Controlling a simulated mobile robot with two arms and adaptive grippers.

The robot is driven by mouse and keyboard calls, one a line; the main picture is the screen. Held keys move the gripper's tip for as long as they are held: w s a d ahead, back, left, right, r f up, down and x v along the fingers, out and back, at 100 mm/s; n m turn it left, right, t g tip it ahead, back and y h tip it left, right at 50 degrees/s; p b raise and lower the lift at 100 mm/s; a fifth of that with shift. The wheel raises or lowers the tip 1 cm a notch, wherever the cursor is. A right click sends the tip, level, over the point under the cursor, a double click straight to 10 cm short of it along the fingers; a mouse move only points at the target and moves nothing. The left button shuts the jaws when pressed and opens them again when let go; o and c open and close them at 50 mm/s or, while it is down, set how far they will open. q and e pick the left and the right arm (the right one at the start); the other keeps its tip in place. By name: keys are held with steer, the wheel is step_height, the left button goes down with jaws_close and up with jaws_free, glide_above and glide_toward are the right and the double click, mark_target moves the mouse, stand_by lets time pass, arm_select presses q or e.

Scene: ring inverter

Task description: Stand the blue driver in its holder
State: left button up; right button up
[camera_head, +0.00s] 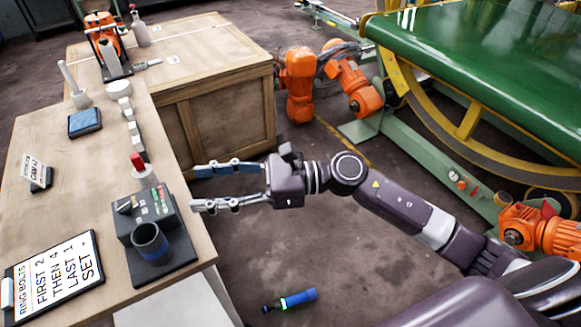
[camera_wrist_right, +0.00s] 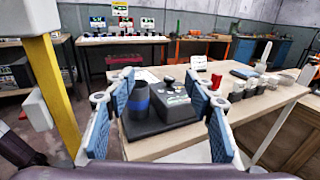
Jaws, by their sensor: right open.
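A blue driver (camera_head: 293,300) with a dark tip and a green band lies on the floor to the right of the bench. A dark cup with a blue band (camera_head: 150,243), which looks like the holder, stands upright on a black base at the bench's right edge; it also shows in the right wrist view (camera_wrist_right: 136,100). I see no driver in it. My right gripper (camera_head: 203,188) is open and empty, above and right of the cup at the bench edge. Its blue-padded fingers flank the cup and control box in the wrist view. My left gripper is not in view.
A grey control box (camera_head: 150,208) stands behind the cup, near a red-topped piece (camera_head: 139,165). A lettered sign (camera_head: 57,278) lies on the wooden bench (camera_head: 95,185). A wooden crate (camera_head: 222,110) stands behind. The floor around the driver is clear.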

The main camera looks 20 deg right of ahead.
steer(key=s+d+t, duration=0.1)
steer(key=d, duration=0.8)
steer(key=s+d+m+t, duration=0.1)
steer(key=s+d, duration=0.1)
steer(key=d, duration=0.8)
steer(key=shift+s+r+m+h, duration=0.15)
steer(key=shift+s+m+h, duration=0.15)
steer(key=shift+h, duration=0.1)
